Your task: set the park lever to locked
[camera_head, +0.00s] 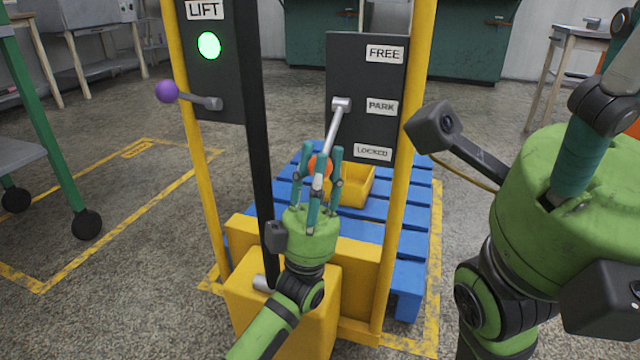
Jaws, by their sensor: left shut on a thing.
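The park lever (337,122) is a grey metal rod on a dark panel (345,60) with the labels FREE, PARK (381,107) and LOCKED (373,152). It slants down and left from its pivot beside PARK. Its orange knob (312,165) is at about the height of the LOCKED label, partly hidden by fingers. My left gripper (320,160) is shut around this knob from below. My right gripper (590,120) is large and close at the right edge. Only part of its fingers shows, so its opening cannot be judged.
A lift lever with a purple knob (166,91) and a lit green lamp (209,45) are on the left panel. Yellow posts (408,130) and a black mast (256,130) flank the park panel. A blue pallet (408,245) with a yellow bin (356,187) lies behind.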

